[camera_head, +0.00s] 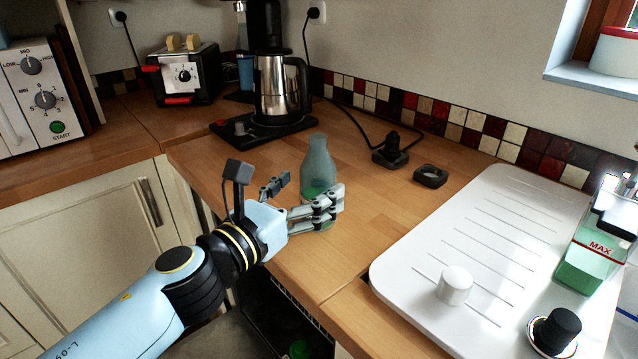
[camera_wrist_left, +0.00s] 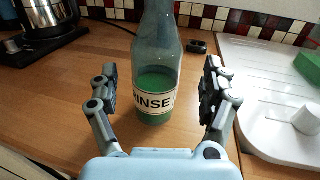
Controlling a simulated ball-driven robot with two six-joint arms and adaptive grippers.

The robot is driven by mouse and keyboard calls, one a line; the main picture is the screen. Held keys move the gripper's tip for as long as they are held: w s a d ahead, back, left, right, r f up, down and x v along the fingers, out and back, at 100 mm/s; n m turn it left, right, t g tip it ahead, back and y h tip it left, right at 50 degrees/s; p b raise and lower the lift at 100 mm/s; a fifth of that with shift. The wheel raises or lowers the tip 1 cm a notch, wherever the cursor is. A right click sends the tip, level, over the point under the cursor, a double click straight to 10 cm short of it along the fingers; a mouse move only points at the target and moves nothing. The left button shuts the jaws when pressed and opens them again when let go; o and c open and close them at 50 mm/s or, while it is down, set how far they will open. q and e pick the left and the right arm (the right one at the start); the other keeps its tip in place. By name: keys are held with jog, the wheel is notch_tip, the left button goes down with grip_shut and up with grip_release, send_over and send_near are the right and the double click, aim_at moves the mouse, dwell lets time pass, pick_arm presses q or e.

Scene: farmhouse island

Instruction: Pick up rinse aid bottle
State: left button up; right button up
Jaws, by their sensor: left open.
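The rinse aid bottle (camera_head: 319,163) is a clear grey-green bottle with green liquid in its lower part. It stands upright on the wooden counter. In the left wrist view the bottle (camera_wrist_left: 155,70) shows a white label reading "INSE", with its top cut off by the frame. My left gripper (camera_head: 308,196) is open, its fingers at the near side of the bottle. In the wrist view the left gripper (camera_wrist_left: 162,88) has one finger on each side of the bottle, with a gap on both sides. My right gripper is not in view.
A white draining board (camera_head: 480,240) holds a white cap (camera_head: 455,285) and a green container (camera_head: 590,255).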

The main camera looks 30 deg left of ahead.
aim_at(308, 189)
pick_arm(q)
jog(key=w, duration=0.4)
jog(key=shift+w+f+p, duration=0.1)
jog(key=shift+p, duration=0.2)
jog(key=c, duration=1.4)
jog(key=shift+c, duration=0.2)
